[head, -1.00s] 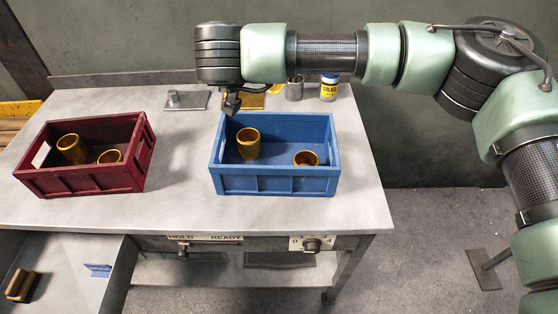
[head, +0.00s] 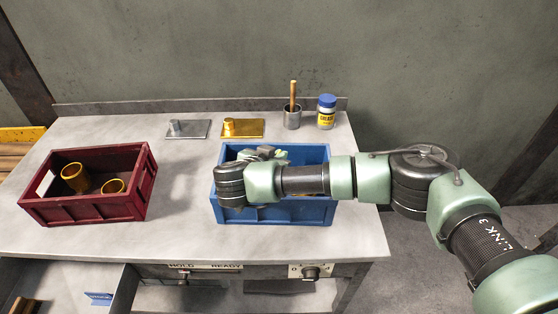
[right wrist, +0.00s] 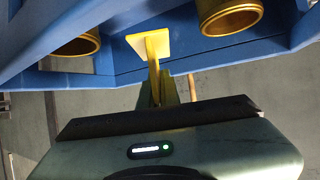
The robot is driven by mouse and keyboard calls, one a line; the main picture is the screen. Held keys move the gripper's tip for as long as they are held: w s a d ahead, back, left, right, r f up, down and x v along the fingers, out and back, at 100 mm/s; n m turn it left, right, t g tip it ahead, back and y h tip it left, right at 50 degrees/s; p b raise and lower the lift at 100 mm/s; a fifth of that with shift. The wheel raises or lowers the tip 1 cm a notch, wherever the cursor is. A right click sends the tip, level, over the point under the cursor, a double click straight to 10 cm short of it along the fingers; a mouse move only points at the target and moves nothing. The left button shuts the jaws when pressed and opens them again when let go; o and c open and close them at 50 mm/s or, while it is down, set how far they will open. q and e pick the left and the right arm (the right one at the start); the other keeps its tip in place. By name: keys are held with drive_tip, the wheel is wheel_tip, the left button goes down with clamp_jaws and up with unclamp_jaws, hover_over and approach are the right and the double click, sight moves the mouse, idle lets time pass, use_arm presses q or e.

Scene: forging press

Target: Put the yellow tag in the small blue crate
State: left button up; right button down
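The blue crate (head: 318,212) stands on the table, right of centre. The right wrist view shows it close up (right wrist: 110,62), with two gold cups. My right gripper (head: 262,154) is at the crate's opening in the head view, and its forearm hides much of the inside. The yellow tag (right wrist: 148,45), a small flat plate with a thin stem, shows in the right wrist view against the blue crate. Its stem runs between my right fingers (right wrist: 155,92), which look closed on it. The tag is hidden in the head view. My left gripper is not in view.
A red crate (head: 90,208) with two gold cups stands at left. Behind are a silver plate (head: 188,129), a gold plate (head: 243,129), a metal cup (head: 292,119) with a wooden handle and a blue-lidded jar (head: 326,112). The table between the crates is clear.

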wheel_tip(320, 180, down, 2)
drive_tip(key=shift+f, duration=0.2)
drive_tip(key=shift+f+b, duration=0.6)
drive_tip(key=shift+b, duration=0.15)
drive_tip(key=c, duration=1.6)
unclamp_jaws()
drive_tip(key=shift+c, duration=0.2)
drive_tip(key=shift+r, duration=0.1)
